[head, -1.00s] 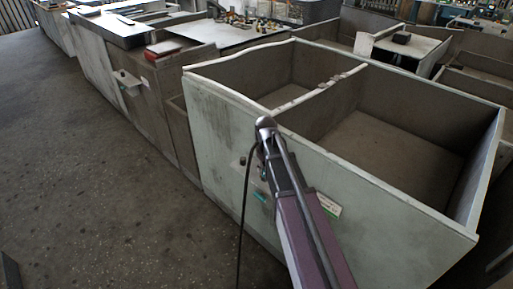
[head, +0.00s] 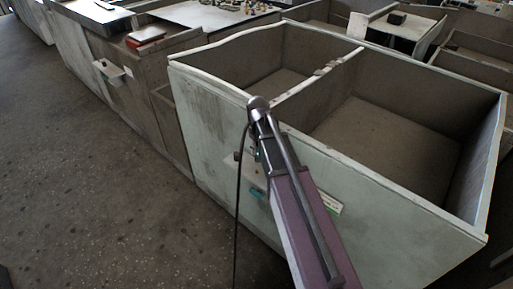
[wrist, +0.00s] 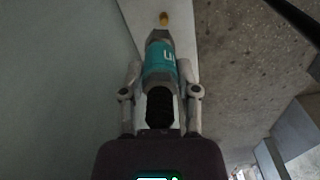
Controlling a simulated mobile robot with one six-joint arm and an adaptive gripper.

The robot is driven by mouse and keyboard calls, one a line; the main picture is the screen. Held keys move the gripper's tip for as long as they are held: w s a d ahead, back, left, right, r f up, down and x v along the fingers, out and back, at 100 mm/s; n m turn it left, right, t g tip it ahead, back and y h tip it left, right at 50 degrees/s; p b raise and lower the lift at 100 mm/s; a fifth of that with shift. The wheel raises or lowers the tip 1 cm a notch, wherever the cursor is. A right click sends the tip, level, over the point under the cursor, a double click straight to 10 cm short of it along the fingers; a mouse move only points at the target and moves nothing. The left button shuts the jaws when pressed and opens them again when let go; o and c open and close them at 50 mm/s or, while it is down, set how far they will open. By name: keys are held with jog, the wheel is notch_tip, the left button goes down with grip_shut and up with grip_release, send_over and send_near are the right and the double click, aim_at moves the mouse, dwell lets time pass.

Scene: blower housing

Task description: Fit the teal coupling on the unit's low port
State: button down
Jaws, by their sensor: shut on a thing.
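The teal coupling (wrist: 160,62) is in my gripper (wrist: 160,76) in the wrist view. It has grey ends and white lettering, and a finger lies along each side. A small brass fitting (wrist: 163,18) stands on a pale panel just beyond the coupling's tip. In the picture a small gap shows between them; I cannot tell the depth. In the head view the unit (head: 210,130) is a large pale open-topped box, and my arm hides the gripper. A small teal patch (head: 255,192) shows beside the arm, low on the box front; I cannot tell what it is.
The box's pale front wall fills the left of the wrist view. Speckled floor (head: 90,190) lies open at left in the head view. A dark cable hangs beside my arm. A bench with a red item (head: 146,35) stands behind at upper left.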

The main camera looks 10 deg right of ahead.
aim_at(256, 156)
jog(key=shift+a, duration=0.2)
jog(key=shift+f, duration=0.15)
jog(key=shift+a+f+b, duration=0.1)
jog(key=shift+f+b, duration=0.25)
jog(key=shift+b, duration=0.15)
jog(key=shift+f+b, duration=1.65)
jog(key=shift+s+f+b, duration=0.1)
jog(key=shift+f+b, duration=1.4)
jog(key=shift+f, duration=0.05)
jog(key=shift+c, duration=1.3)
grip_release()
